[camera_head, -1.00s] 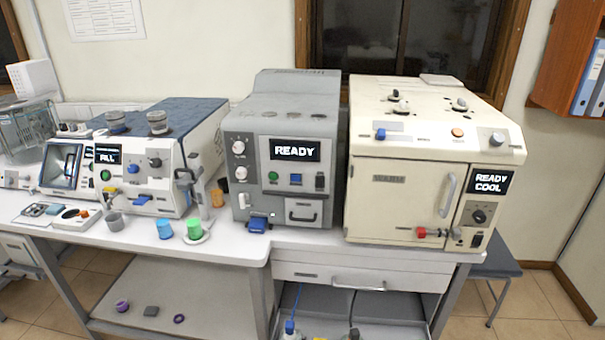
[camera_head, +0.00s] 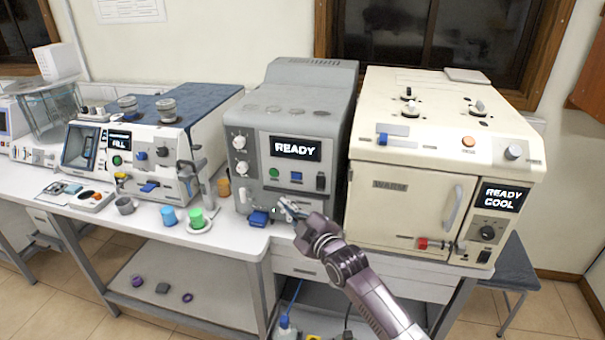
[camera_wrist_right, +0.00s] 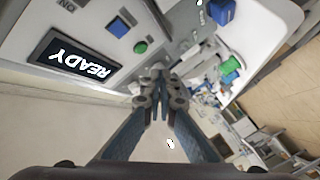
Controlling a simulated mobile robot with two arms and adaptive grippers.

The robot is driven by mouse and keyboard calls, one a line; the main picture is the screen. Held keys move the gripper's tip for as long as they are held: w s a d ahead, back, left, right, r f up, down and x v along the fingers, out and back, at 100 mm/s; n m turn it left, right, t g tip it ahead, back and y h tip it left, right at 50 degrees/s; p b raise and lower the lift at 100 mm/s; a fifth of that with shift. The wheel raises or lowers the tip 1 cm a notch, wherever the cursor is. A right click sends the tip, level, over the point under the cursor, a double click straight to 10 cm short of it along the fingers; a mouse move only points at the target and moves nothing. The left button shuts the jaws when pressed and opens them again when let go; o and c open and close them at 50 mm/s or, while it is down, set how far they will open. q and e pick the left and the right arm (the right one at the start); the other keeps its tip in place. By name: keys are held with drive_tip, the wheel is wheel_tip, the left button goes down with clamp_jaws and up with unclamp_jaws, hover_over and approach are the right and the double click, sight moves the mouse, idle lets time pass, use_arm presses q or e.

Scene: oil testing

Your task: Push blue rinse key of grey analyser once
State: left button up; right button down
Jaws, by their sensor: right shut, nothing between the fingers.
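The grey analyser (camera_head: 310,88) stands on the bench, its display (camera_head: 295,148) reading READY. Its blue rinse key (camera_head: 296,176) sits below the display, between a green button (camera_head: 274,172) and a dark switch (camera_head: 320,181). In the right wrist view the blue key (camera_wrist_right: 118,27) is up and left of the fingertips, with the green button (camera_wrist_right: 140,46) nearer them. My right gripper (camera_head: 283,205) is shut and empty in front of the analyser's lower front, below the key. It appears apart from the key and partly hides the drawer. My left gripper is out of view.
A cream oven (camera_head: 405,210) reading READY COOL stands close on the right. A white-and-blue machine (camera_head: 150,150) stands left. A blue block (camera_head: 258,217) lies at the analyser's foot. Blue (camera_head: 169,215) and green (camera_head: 196,217) cups stand near the bench edge.

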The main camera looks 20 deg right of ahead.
sight(296, 177)
drive_tip(key=shift+a+r, duration=0.1)
drive_tip(key=shift+r, duration=0.45)
drive_tip(key=shift+w, duration=0.1)
drive_tip(key=shift+w+d+b, duration=0.85)
drive_tip(key=shift+w+b, duration=0.35)
drive_tip(key=shift+b, duration=0.05)
drive_tip(key=shift+w+d+b, duration=0.8)
drive_tip(key=shift+w+b, duration=0.45)
drive_tip(key=shift+b, duration=0.05)
drive_tip(key=shift+w+d+b, duration=0.85)
drive_tip(key=shift+w+b, duration=0.35)
drive_tip(key=shift+b, duration=0.05)
